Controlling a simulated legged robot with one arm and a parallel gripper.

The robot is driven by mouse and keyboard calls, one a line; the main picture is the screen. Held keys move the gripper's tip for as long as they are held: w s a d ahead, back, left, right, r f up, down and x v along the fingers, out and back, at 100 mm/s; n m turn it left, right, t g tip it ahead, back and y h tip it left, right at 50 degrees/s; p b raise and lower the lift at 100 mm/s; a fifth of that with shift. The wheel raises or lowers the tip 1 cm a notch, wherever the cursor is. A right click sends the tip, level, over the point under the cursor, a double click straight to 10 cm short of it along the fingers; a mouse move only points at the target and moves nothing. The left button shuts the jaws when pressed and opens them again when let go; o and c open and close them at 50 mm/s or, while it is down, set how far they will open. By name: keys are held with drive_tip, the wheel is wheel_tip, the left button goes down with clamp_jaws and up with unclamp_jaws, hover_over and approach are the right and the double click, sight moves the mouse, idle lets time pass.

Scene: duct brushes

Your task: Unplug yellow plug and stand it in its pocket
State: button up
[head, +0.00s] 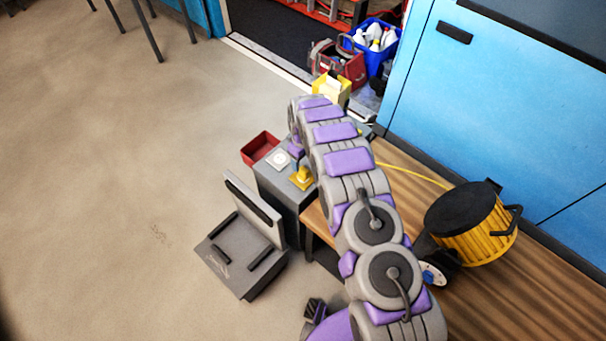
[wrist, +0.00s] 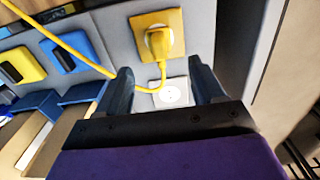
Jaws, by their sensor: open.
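The yellow plug (head: 303,175) sits in a yellow socket plate (head: 293,184) on top of a grey box. In the wrist view the plug (wrist: 158,41) is in its plate (wrist: 178,22), with a yellow cable (wrist: 75,50) leading off to the left. My gripper (wrist: 160,78) is open and empty. Its fingers are either side of a white socket (wrist: 174,93), and the plug lies just beyond the fingertips. A yellow pocket-like holder (wrist: 22,64) and a blue one (wrist: 66,54) show at the left; I cannot tell for sure which is the plug's pocket.
The grey box (head: 270,178) stands by a wooden bench (head: 540,270) carrying a yellow drum with a black top (head: 470,225). A red bin (head: 260,147) and a grey folding seat (head: 240,255) are nearby. Open floor (head: 100,200) lies to the left.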

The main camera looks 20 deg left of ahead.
sight(303, 169)
drive_tip(key=shift+f, duration=0.1)
drive_tip(key=shift+d+f, duration=0.25)
drive_tip(key=shift+f, duration=0.25)
drive_tip(key=shift+f+b, duration=1)
drive_tip(key=shift+f, duration=2.8)
drive_tip(key=shift+a, duration=0.1)
drive_tip(key=shift+c, duration=0.4)
clamp_jaws()
drive_tip(key=shift+r, duration=0.15)
drive_tip(key=shift+r+p, duration=0.85)
drive_tip(key=shift+r, duration=2)
